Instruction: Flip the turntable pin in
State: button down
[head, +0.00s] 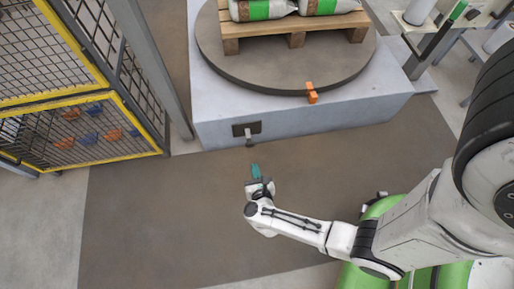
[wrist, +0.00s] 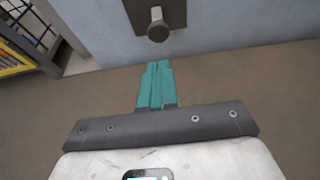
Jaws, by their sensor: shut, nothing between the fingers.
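The turntable (head: 285,70) is a dark round disc on a pale grey plinth (head: 310,118). The pin (head: 249,141) is a short metal piece with a round head, on a dark plate (head: 241,129) on the plinth's front face. In the wrist view the pin (wrist: 158,25) sticks out toward me, just beyond my fingertips. My gripper (head: 255,170) has teal fingers, shut together and empty, in front of and below the pin. The fingers (wrist: 156,85) do not appear to touch it.
A wooden pallet (head: 295,38) with white-and-green bags stands on the turntable. An orange block (head: 311,93) sits at the turntable's front rim. A yellow-framed mesh fence (head: 85,130) stands at the left. The brown floor (head: 150,220) before the plinth is clear.

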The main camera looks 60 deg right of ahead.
aim_at(250, 144)
jog(key=shift+r+b+x, duration=0.2)
jog(key=shift+b+x, duration=0.1)
jog(key=shift+x, duration=1.1)
jog(key=shift+r+b+x, duration=0.2)
jog(key=shift+b+x, duration=0.15)
jog(key=shift+x, duration=1.05)
jog(key=shift+r+b+x, duration=0.2)
jog(key=shift+b+x, duration=0.1)
jog(key=shift+x, duration=1.1)
jog(key=shift+w+d, duration=0.1)
jog(key=shift+d, duration=0.1)
jog(key=w+d, duration=0.2)
jog(key=shift+w+d+b, duration=0.15)
jog(key=shift+d+b, duration=0.25)
jog(key=shift+w+d+r, duration=0.1)
jog(key=shift+w+d, duration=0.1)
